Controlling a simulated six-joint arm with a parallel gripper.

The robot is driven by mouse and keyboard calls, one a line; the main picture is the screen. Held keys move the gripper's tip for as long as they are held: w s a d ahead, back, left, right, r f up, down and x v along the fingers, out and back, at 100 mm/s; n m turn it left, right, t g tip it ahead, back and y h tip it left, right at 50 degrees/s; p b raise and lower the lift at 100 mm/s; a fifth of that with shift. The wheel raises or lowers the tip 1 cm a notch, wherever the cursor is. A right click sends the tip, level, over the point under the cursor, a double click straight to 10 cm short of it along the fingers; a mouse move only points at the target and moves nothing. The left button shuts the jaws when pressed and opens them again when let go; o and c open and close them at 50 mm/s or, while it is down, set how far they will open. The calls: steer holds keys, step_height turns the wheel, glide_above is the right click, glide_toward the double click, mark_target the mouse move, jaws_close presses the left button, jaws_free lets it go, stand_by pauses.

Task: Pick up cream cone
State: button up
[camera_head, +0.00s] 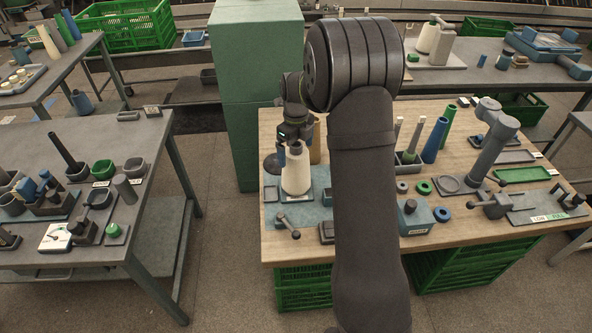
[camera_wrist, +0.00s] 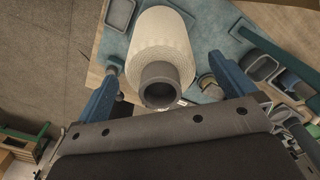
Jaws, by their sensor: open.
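The cream cone (camera_head: 297,172) stands upright on a small grey scale-like base (camera_head: 298,201) at the left side of the wooden table. In the wrist view the cream cone (camera_wrist: 158,35) shows from above, with its dark grey hollow core end toward the camera. My gripper (camera_wrist: 164,62) is open, with one blue finger on each side of the cone and nothing held. Gaps show between the fingers and the cone's wound body. In the head view my gripper (camera_head: 294,137) is just above the cone's top, its fingertips partly hidden.
A teal mat (camera_head: 315,215) lies under the cone's base. A small lever handle (camera_head: 288,226) is in front. Blue and green empty cones (camera_head: 436,139), rings and a grey clamp stand (camera_head: 490,150) stand to the right. My arm hides the table's middle. A tall green cabinet (camera_head: 255,90) stands behind left.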

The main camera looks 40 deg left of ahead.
steer(key=shift+f, duration=0.9)
steer(key=shift+c, duration=0.4)
steer(key=c, duration=0.9)
steer(key=shift+c, duration=0.2)
